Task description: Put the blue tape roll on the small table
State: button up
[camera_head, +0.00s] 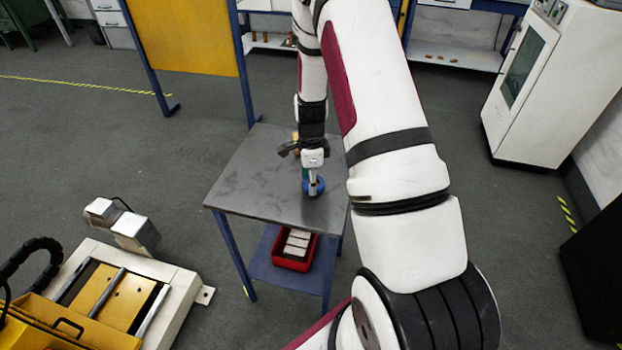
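The small table (250,180) has a grey metal top and blue legs and stands in the middle of the view. The blue tape roll (317,188) is at the front right part of the tabletop, directly under my gripper (311,180). My gripper points down and its fingertips meet the roll in the picture. The fingers are too small and partly hidden to tell whether they are closed on it. I cannot tell whether the roll rests on the top or hangs just above it.
A small orange-brown thing (296,140) shows partly behind my gripper. A red bin (293,262) with pale blocks sits on the table's lower shelf. The left half of the tabletop is clear. A yellow-and-white machine (105,290) stands at lower left, a white cabinet (530,80) at right.

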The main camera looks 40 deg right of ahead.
jog(key=shift+f, duration=0.15)
jog(key=o, duration=1.1)
